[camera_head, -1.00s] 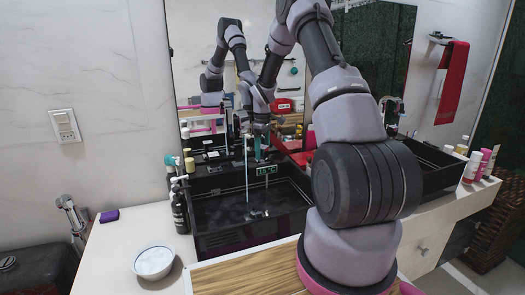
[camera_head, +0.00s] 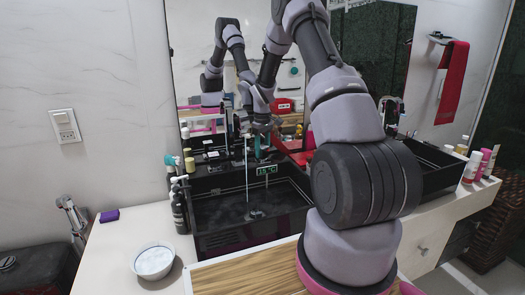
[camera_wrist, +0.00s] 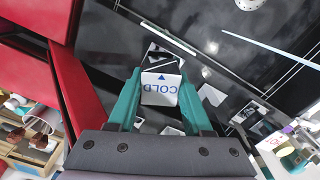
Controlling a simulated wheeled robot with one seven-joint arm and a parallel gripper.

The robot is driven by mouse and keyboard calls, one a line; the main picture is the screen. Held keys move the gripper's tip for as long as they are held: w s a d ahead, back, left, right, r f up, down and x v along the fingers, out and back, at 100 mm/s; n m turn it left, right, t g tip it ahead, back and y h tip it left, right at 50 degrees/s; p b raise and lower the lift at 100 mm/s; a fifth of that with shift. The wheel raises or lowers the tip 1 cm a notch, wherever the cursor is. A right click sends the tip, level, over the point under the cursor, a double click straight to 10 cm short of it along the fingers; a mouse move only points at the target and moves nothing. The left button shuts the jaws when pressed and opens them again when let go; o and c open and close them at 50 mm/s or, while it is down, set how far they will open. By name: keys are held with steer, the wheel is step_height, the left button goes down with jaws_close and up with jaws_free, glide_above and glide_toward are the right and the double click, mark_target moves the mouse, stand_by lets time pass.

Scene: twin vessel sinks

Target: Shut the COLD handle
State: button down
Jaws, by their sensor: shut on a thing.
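The COLD handle (camera_wrist: 161,88) is a pale block with blue lettering and an arrow, seen in the wrist view. My gripper (camera_wrist: 161,84) has its teal fingers on both sides of it and is shut on it. In the head view my gripper (camera_head: 262,150) is small, at the back of the left black sink (camera_head: 225,240), and the handle cannot be made out there. A thin water stream (camera_head: 247,172) falls into this sink. It also shows as a pale streak in the wrist view (camera_wrist: 270,52).
Dark bottles (camera_head: 179,210) stand left of the sink, and a white bowl (camera_head: 153,261) sits on the counter. Red panels (camera_wrist: 30,60) lie close to my gripper's left in the wrist view. A mirror stands behind.

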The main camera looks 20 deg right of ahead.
steer(key=shift+m, duration=2.3)
steer(key=shift+c, duration=1.6)
jaws_free()
step_height(320, 180, up, 11)
steer(key=shift+f, duration=0.2)
steer(key=shift+r, duration=0.15)
